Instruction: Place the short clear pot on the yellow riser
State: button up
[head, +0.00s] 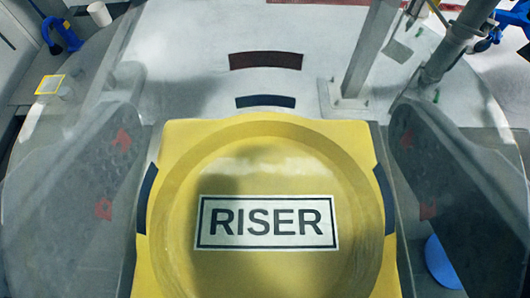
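The yellow riser (178,140) fills the lower middle of the view, with a "RISER" label on its face. A round, slightly glossy outline surrounds the label; I cannot tell whether it is a recess in the riser or the short clear pot resting there. No separate clear pot can be made out. My gripper (265,118) is open, its two grey fingers with red marks spread wide at the left and right of the riser. I see nothing gripped between them.
A metal post (370,50) stands on the pale floor behind the riser, at right. Dark red (265,60) and dark blue (265,101) strips mark the floor. A white cup (99,14) and a blue object (62,36) are at the far left. A blue round thing (443,262) is at lower right.

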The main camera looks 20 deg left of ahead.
jog(key=o, duration=0.9)
jog(key=shift+f, duration=0.1)
jog(key=shift+o, duration=0.2)
jog(key=shift+s, duration=0.1)
jog(key=b+v, duration=0.1)
jog(key=v, duration=1.1)
jog(key=shift+d, duration=0.1)
